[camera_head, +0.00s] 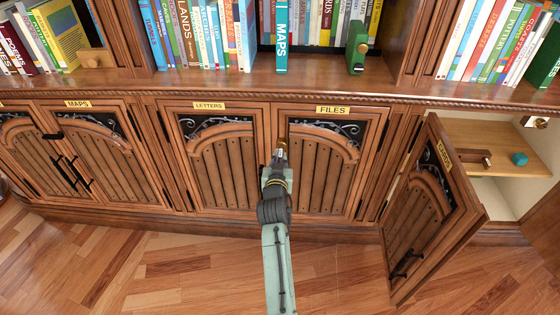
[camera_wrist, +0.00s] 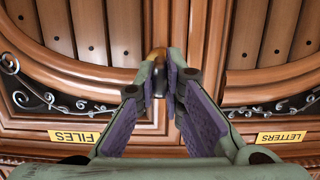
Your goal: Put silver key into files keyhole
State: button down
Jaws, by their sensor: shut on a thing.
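The files door (camera_head: 320,172) is shut, with its yellow FILES label (camera_head: 333,110) at the top. My gripper (camera_head: 280,158) is at this door's left edge, next to the letters door. In the wrist view, which is upside down, my gripper (camera_wrist: 164,82) is shut on a small, dark greyish piece, apparently the silver key (camera_wrist: 158,84), mostly hidden between the fingers. A small brass-coloured piece (camera_wrist: 156,55) shows at the fingertips, against the door edge. The keyhole itself is hidden, and I cannot tell whether the key is in it.
The letters door (camera_head: 222,170) is shut on the left. At the right, a cabinet door (camera_head: 430,210) stands open, showing a shelf with a teal object (camera_head: 519,159) and a brown block (camera_head: 473,157). Books and a green block (camera_head: 357,48) stand above. The floor in front is clear.

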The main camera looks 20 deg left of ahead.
jog(key=shift+w+a, duration=0.2)
jog(key=shift+w, duration=0.45)
jog(key=c, duration=1.6)
grip_release()
jog(key=v, duration=1.2)
